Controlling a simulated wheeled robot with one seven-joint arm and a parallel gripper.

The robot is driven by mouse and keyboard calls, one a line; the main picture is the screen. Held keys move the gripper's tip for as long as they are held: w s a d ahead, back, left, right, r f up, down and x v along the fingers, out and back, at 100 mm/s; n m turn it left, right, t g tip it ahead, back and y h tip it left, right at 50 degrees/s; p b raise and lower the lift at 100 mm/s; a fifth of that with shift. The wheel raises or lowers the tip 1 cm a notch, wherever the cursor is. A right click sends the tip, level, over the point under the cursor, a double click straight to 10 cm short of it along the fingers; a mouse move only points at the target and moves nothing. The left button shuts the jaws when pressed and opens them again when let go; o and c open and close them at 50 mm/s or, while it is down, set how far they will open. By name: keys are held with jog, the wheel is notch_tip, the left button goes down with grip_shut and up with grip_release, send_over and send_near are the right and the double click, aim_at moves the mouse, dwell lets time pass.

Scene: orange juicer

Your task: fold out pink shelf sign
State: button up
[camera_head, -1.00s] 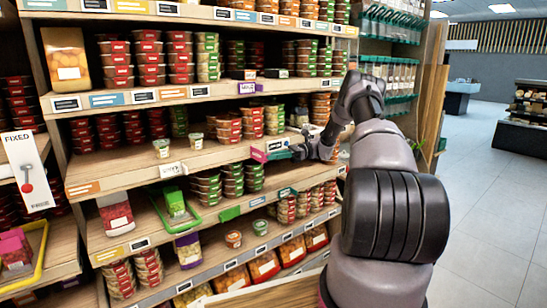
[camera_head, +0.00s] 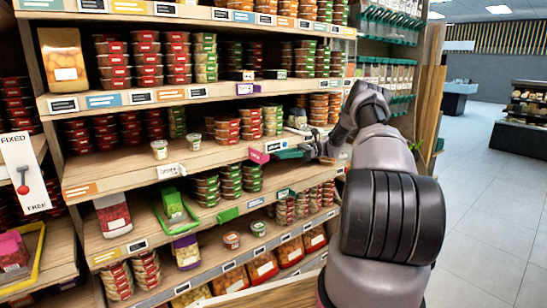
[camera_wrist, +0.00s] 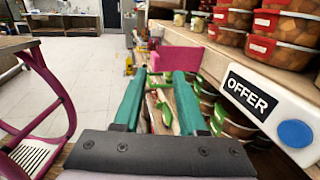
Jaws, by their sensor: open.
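The pink shelf sign (camera_head: 258,156) is a small panel at the front edge of the middle shelf, just left of a dark price label. In the wrist view the pink sign (camera_wrist: 182,58) appears just beyond the fingertips and slightly right of centre, its face towards the camera. Its exact fold angle is hard to tell. My gripper (camera_head: 288,154) is close to the right of the sign, along the shelf edge. In the wrist view its two teal fingers (camera_wrist: 166,78) are apart with nothing held between them.
A white OFFER label with a blue disc (camera_wrist: 262,107) is close on the right. Stacked tubs (camera_wrist: 288,28) stand on the shelf above it. A green sign (camera_head: 228,214) sticks out from the lower shelf edge. The aisle floor (camera_head: 480,200) is clear.

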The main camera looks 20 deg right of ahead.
jog(key=d, duration=0.5)
jog(key=shift+w, duration=0.2)
jog(key=s+a+r+n+h, duration=0.45)
jog(key=s+a+r, duration=0.3)
jog(key=r, duration=0.35)
jog(key=s+a+r+n+h, duration=0.3)
jog(key=s+a+r+h, duration=0.3)
jog(key=a+r, duration=0.35)
jog(key=s+r+n+t+h, duration=0.2)
jog(key=s+r+t, duration=0.1)
jog(key=s, duration=0.9)
jog(key=s+a+r+n+t+h, duration=0.1)
jog(key=s+r+n+t+h, duration=0.2)
jog(key=s, duration=1)
jog(key=shift+s+r+t, duration=0.2)
jog(key=shift+r+t, duration=0.05)
jog(key=shift+t, duration=0.95)
jog(key=shift+n+h, duration=0.25)
